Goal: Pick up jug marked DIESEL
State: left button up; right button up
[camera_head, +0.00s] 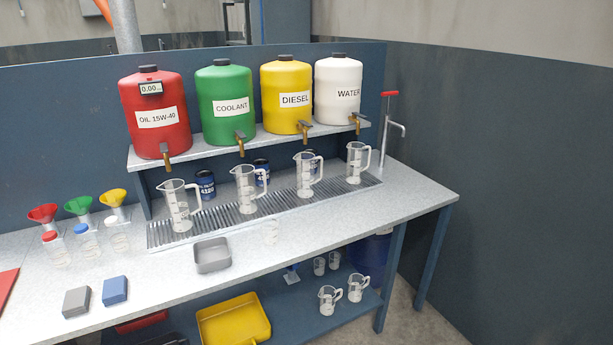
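A yellow tank (285,82) with a black cap and a white DIESEL label stands on the raised shelf, between the green and white tanks. Its brass tap (304,128) points down at the front. Below it a clear measuring jug (306,176) stands upright on the slotted drip tray (274,210), its handle to the right. Similar clear jugs stand below the other taps: one at the left (179,207), one beside it (245,189) and one at the right (355,164). I cannot read a DIESEL mark on any jug. Neither gripper is in view.
Red (155,106), green (225,98) and white (338,85) tanks share the shelf (150,160). Blue cans (205,185) stand behind the jugs. Funnels, small bottles and a grey tray (212,256) are on the bench. The bench's right end (425,191) is mostly clear.

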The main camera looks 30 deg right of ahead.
aim_at(305, 161)
jog(key=i+l+z, duration=0.2)
jog(key=i+l, duration=0.6)
jog(key=l, duration=0.25)
jog(key=i+l+z, duration=0.15)
jog(key=i+l, duration=0.7)
jog(key=i, duration=0.35)
